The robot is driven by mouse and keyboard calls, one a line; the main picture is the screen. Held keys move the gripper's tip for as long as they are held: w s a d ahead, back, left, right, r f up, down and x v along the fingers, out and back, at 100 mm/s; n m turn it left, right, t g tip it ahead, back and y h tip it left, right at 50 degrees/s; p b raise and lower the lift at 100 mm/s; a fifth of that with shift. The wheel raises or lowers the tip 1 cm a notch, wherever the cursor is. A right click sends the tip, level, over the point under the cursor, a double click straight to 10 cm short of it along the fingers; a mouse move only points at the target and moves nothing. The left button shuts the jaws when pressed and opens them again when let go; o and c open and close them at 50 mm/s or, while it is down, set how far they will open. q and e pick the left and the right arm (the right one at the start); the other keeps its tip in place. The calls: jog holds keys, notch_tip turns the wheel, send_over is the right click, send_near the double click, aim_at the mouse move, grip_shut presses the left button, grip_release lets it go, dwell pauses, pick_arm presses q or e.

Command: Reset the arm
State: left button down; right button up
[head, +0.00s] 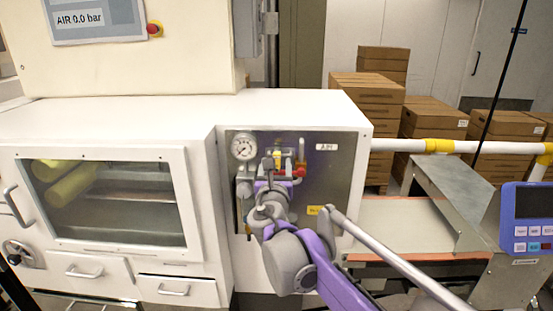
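My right arm, purple and grey, comes in from the lower right. Its gripper (279,172) is in front of the grey air panel (335,185) on the white machine. The gripper is close to a red valve handle (300,172) and a yellow fitting (277,154). The wrist and fingers overlap the fittings, so I cannot tell whether the fingers touch or grip anything. A round pressure gauge (243,146) sits just left of the gripper. A display (90,18) above reads AIR 0.0 bar. My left gripper is not in view.
A windowed cabinet (180,200) with drawers (90,272) stands at the left. A conveyor belt (400,222) with metal guards (445,190) and a purple control panel (530,215) is at the right. Stacked cardboard boxes (365,110) stand behind a white-and-yellow rail (400,146).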

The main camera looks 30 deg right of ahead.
jog(key=shift+v, duration=1.55)
jog(key=s+f+m+g+y, duration=0.2)
jog(key=s+f+m+g, duration=0.4)
jog(key=s+f+m, duration=0.95)
jog(key=s+a+f+m+g+y, duration=0.2)
jog(key=s+a+f+m+y, duration=0.1)
jog(key=s+a+f+m, duration=0.3)
jog(key=s+a+f+m+g+y, duration=0.2)
jog(key=s+a+f+m+y, duration=0.2)
jog(key=a+f+m, duration=0.3)
notch_tip(320, 180, down, 4)
jog(key=shift+s+a+f+m, duration=0.3)
jog(key=shift+s+m, duration=0.35)
jog(key=shift+s, duration=0.2)
